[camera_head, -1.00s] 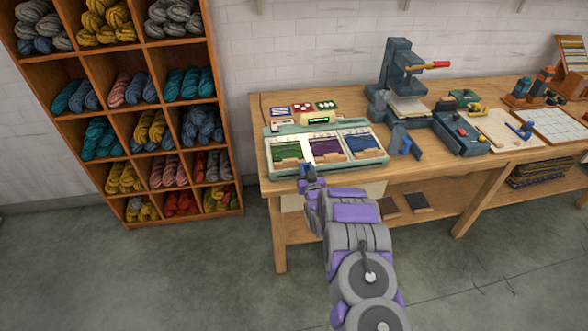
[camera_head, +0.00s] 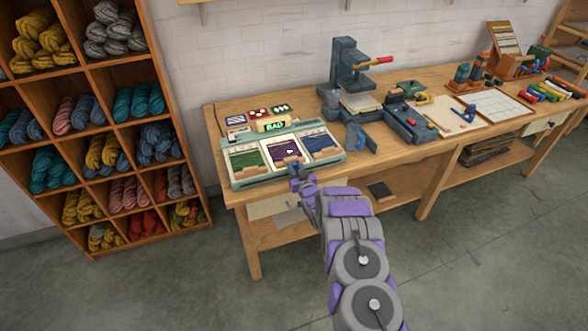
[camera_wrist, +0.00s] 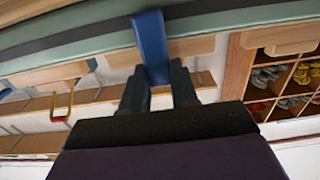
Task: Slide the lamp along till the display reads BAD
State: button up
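The pale green reader tray (camera_head: 238,184) sits on the bench's left end, with green, purple and blue panels. Its small display (camera_head: 270,125) at the back glows green, with tiny letters that look like BAD. A blue handle (camera_wrist: 152,40) stands out from the tray's front edge; I cannot make out a separate lamp. My gripper (camera_head: 295,172) is at the front edge, before the purple panel. In the wrist view its two dark fingers (camera_wrist: 160,76) flank the handle's end and appear shut on it. A small white mark (camera_head: 290,152) shows on the purple panel.
A dark press (camera_head: 345,75) with a red-tipped lever stands behind right of the tray. A blue bracket (camera_head: 357,137) lies close to the tray's right end. Small cards (camera_head: 257,112) lie behind it. A shelf of wool (camera_head: 85,130) stands left.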

jog(key=o, duration=0.4)
jog(key=shift+o, duration=0.2)
jog(key=shift+s, duration=0.15)
jog(key=p+v, duration=0.2)
jog(key=v, duration=1.5)
jog(key=shift+p, duration=0.35)
jog(key=shift+r, duration=0.1)
